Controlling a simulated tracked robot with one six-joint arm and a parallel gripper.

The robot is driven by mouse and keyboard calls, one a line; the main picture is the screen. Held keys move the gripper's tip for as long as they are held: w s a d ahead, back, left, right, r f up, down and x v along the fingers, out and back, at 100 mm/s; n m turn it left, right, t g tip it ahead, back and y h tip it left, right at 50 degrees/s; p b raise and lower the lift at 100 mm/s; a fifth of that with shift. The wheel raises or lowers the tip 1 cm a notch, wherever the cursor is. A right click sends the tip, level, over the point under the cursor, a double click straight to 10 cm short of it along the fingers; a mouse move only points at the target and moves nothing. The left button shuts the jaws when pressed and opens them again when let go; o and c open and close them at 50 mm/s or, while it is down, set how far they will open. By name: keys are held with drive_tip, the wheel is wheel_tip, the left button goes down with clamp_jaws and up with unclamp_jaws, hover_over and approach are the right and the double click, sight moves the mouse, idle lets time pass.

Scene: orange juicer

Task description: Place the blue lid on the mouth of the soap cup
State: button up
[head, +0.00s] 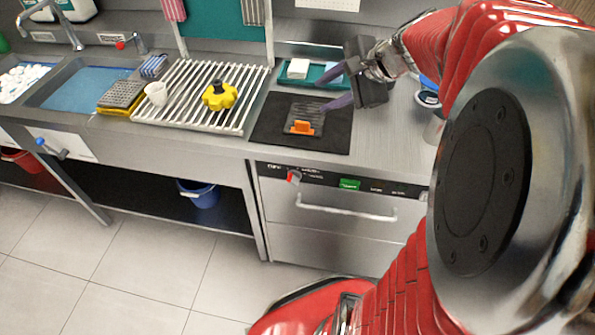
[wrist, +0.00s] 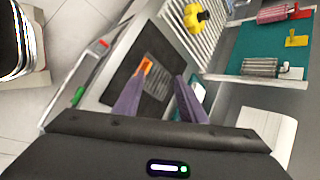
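My gripper (head: 324,92) is open and empty, its two purple fingers apart above the black mat in the head view. In the wrist view the gripper (wrist: 160,77) also shows its fingers spread, with nothing between them. At the right of the head view, a bright blue piece (head: 427,81), possibly the blue lid, shows beside my arm. Just below it is a round container with a dark rim (head: 428,98), and a metal cup (head: 434,128) is partly hidden by my arm. I cannot tell which one is the soap cup.
The black mat (head: 272,134) bears a grey grated item with an orange part (head: 301,128). To its left are a drying rack (head: 192,112) with a yellow knob-like piece (head: 219,95) and a white cup (head: 156,94). A teal tray (head: 287,76) lies behind.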

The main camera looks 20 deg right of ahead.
drive_tip(key=s+a+f+n+g+h, duration=0.2)
drive_tip(key=s+a+n+h, duration=0.1)
drive_tip(key=s+a+n, duration=1.2)
drive_tip(key=s+n, duration=0.2)
drive_tip(key=n, duration=0.1)
drive_tip(key=shift+s, duration=0.25)
drive_tip(key=shift+c, duration=0.9)
